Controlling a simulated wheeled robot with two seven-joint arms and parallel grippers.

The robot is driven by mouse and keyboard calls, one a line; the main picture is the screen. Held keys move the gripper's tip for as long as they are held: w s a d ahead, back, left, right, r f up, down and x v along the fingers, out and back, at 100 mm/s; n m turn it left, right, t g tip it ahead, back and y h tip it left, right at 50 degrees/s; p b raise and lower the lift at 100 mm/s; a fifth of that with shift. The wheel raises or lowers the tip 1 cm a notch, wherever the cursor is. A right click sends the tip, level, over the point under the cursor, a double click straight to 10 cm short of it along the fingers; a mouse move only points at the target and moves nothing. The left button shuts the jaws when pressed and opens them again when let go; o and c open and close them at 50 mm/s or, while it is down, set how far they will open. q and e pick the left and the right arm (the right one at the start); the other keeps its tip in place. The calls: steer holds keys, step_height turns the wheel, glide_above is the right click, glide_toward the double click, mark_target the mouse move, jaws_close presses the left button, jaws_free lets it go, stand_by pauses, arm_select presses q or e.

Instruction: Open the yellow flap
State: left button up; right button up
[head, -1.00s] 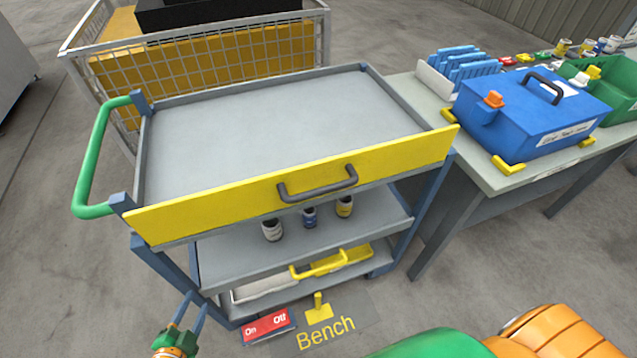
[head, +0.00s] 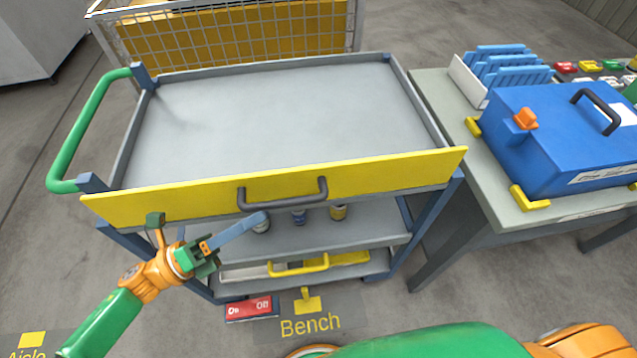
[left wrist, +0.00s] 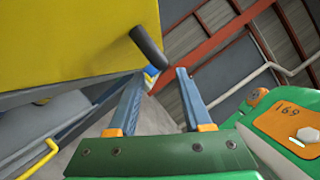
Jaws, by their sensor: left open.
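The yellow flap (head: 400,172) stands upright along the front edge of the cart's top tray, with a dark grey bar handle (head: 283,200) on its outer face. My left gripper (head: 264,219) is open and empty, just below the handle in the head view. In the left wrist view, the flap (left wrist: 60,40) fills the upper left and the handle (left wrist: 148,47) sticks out just beyond the fingertips (left wrist: 170,73), nearer the left finger. The handle is not between the fingers. I cannot tell whether a finger touches it. My right gripper is not in view.
The grey cart (head: 325,238) has small jars on its middle shelf and a yellow-handled tray (head: 300,268) below. A bench with a blue box (head: 555,135) stands to the right. A wire cage (head: 230,40) is behind.

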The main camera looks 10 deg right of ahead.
mark_target(281, 201)
arm_select(q)
steer(key=p+x, duration=0.1)
steer(key=x, duration=0.2)
steer(key=p+x, duration=0.1)
steer(key=x, duration=0.1)
steer(key=shift+d+r+p, duration=0.2)
steer(key=shift+r+p, duration=0.15)
steer(key=shift+r, duration=0.05)
steer(key=shift+w+d+f, duration=0.1)
steer(key=shift+w+d, duration=0.05)
steer(key=shift+d, duration=0.25)
steer(key=shift+a, duration=0.15)
jaws_close()
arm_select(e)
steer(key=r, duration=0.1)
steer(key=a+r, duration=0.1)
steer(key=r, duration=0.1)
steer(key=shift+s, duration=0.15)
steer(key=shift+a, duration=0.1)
